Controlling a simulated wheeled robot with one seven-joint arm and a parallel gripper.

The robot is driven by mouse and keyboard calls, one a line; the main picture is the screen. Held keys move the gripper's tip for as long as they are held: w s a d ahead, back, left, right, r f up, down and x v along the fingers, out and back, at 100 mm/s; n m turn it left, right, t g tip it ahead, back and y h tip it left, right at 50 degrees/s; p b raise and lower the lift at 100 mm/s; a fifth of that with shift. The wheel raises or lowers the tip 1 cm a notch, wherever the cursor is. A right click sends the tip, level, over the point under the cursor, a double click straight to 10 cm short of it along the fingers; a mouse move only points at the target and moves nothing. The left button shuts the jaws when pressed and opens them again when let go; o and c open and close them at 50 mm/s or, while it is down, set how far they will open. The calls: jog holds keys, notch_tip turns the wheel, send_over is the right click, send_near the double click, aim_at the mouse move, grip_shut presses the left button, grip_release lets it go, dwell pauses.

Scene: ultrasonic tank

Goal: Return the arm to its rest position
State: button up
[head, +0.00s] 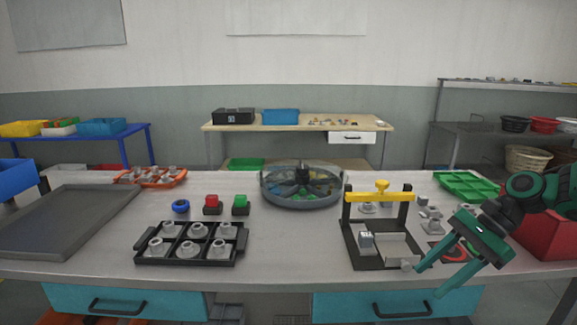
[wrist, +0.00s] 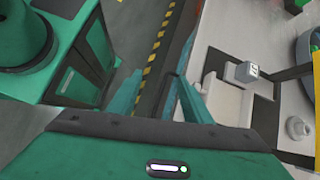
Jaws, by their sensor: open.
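My gripper (head: 440,278) is at the right front of the bench in the head view, with its green fingers pointing down and left near the bench's front edge. In the wrist view its two fingers (wrist: 157,95) stand apart with nothing between them. Below them show the floor and the bench's front edge. My arm comes in from the right side of the head view.
A black tray of grey parts (head: 140,256), red and green buttons, and a round tank (head: 301,201) stand on the bench. A red bin (head: 550,236) and a green tray (head: 466,184) are at the right. Bare benchtop lies between the black tray and the fixture.

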jog(key=s+d+n+h, duration=0.4)
jog(key=s, duration=0.6)
jog(key=s+d+n+h, duration=0.3)
jog(key=s+d+n, duration=0.1)
jog(key=s, duration=0.7)
jog(key=shift+r+n+t+h, duration=0.3)
jog(key=shift+n+h, duration=0.1)
jog(key=shift+w+d, duration=0.1)
jog(key=shift+w+f, duration=0.25)
jog(key=shift+w, duration=0.35)
